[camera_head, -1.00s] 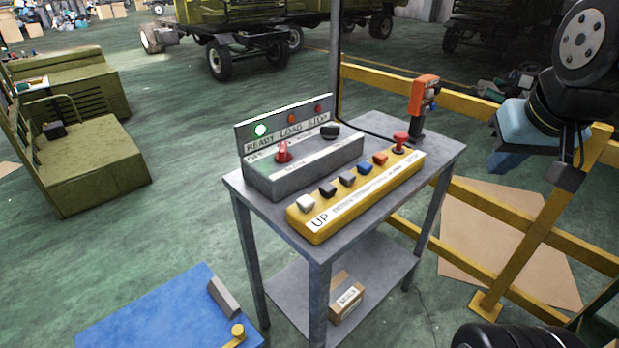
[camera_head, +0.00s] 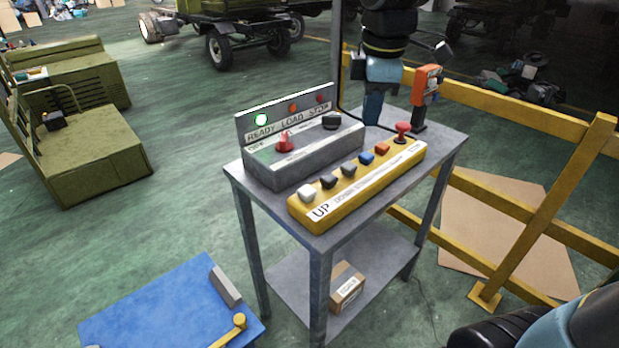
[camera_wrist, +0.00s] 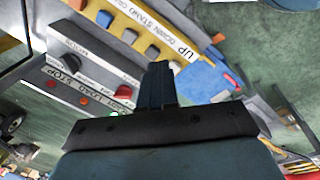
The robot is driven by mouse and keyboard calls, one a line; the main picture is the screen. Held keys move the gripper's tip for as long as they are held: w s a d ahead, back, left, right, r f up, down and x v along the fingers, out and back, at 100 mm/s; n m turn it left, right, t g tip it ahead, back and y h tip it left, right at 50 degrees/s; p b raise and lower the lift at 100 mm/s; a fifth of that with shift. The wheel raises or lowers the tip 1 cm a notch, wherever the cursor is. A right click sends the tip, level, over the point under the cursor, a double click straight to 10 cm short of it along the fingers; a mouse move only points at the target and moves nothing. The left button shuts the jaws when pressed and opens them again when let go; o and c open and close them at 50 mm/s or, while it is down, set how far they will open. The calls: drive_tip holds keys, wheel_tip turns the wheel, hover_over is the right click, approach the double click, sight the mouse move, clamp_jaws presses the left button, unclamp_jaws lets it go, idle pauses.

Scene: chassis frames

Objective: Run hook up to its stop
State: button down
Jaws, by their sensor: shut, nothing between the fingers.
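The yellow pendant box (camera_head: 385,176) lies on the grey stand, its UP label by the white button (camera_head: 306,194). Black, blue and orange buttons follow along it, with a red mushroom button (camera_head: 402,130) at the far end. Behind it is a grey control box (camera_head: 300,170) with a red switch (camera_head: 284,141), a black knob (camera_head: 331,121) and a lit green READY lamp (camera_head: 261,119). My gripper (camera_head: 372,112) is shut and empty, pointing down above the stand's far side, beyond the grey box. The wrist view shows its closed fingers (camera_wrist: 158,82) over the boxes. The hook is not visible.
An orange handheld unit (camera_head: 426,84) stands upright at the stand's far right corner, close to my gripper. A dark pole and cable rise behind the grey box. Yellow rails (camera_head: 545,200) run on the right. A blue table (camera_head: 170,305) is at front left.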

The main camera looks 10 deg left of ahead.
sight(307, 189)
drive_tip(key=a+f+n+g, duration=0.1)
drive_tip(key=a+f+n, duration=0.2)
drive_tip(key=a+n, duration=0.6)
drive_tip(key=a, duration=0.2)
drive_tip(key=shift+w+a+g, duration=0.3)
drive_tip(key=shift+a+g, duration=0.05)
drive_tip(key=shift+g, duration=0.05)
drive_tip(key=shift+f, duration=0.15)
wheel_tip(307, 189, down, 14)
drive_tip(key=shift+r, duration=0.1)
